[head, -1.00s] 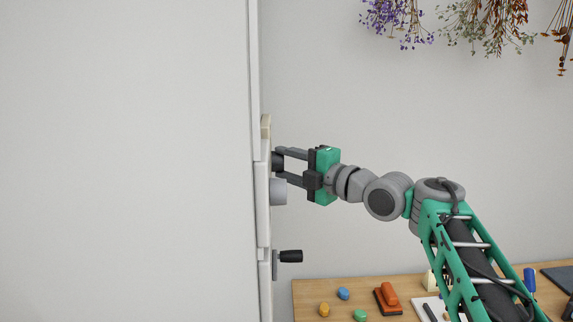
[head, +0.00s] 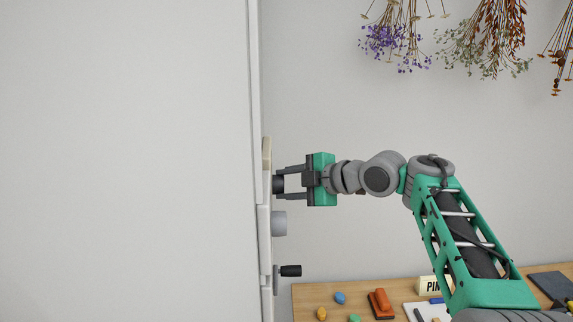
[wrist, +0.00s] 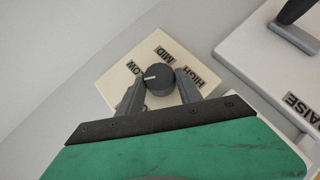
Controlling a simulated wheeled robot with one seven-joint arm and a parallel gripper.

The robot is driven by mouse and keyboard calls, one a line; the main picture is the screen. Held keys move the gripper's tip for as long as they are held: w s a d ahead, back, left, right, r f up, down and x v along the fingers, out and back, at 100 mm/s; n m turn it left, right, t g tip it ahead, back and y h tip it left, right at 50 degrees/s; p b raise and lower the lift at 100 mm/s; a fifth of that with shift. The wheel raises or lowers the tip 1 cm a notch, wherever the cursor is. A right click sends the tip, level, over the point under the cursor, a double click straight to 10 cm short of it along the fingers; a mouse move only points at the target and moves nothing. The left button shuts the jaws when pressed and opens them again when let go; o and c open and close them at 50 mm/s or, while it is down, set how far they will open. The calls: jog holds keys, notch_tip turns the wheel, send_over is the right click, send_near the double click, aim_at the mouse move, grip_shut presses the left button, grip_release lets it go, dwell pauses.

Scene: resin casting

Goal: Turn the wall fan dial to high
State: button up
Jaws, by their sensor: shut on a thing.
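The wall fan dial is a dark round knob (wrist: 160,80) with a white pointer line, on a cream plate (wrist: 115,75) marked LOW, MID and HIGH. In the wrist view the pointer faces left, toward the LOW side. My gripper (wrist: 161,90) has one finger on each side of the knob and is shut on it. In the head view, my gripper (head: 281,184) reaches left to the wall, with the dark knob (head: 278,184) between its fingertips. The cream plate (head: 267,152) shows there only edge-on, so its labels are hidden.
Below the dial, a light grey knob (head: 279,223) and a black-handled crank (head: 290,271) stick out from the wall. The wrist view shows a white panel (wrist: 245,50) marked RAISE at right. A wooden bench (head: 305,300) holds small coloured items. Dried flowers (head: 395,40) hang above.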

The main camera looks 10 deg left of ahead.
jog(key=m+g+p, duration=0.1)
jog(key=p, duration=0.3)
jog(key=m+g+h+p, duration=0.1)
jog(key=g+p, duration=0.1)
jog(key=p, duration=0.2)
jog(key=m+g+h+p, duration=0.1)
jog(key=p, duration=0.2)
jog(key=shift+w+r+g+p, duration=0.3)
jog(key=shift+w+p, duration=0.05)
jog(key=shift+p, duration=0.05)
jog(key=shift+g+h+p, duration=0.3)
jog(key=shift+g+p, duration=0.05)
jog(key=shift+g, duration=0.05)
jog(key=o, duration=1.4)
jog(key=shift+a, duration=0.1)
jog(key=shift+c, duration=0.2)
jog(key=shift+t+b, duration=0.3)
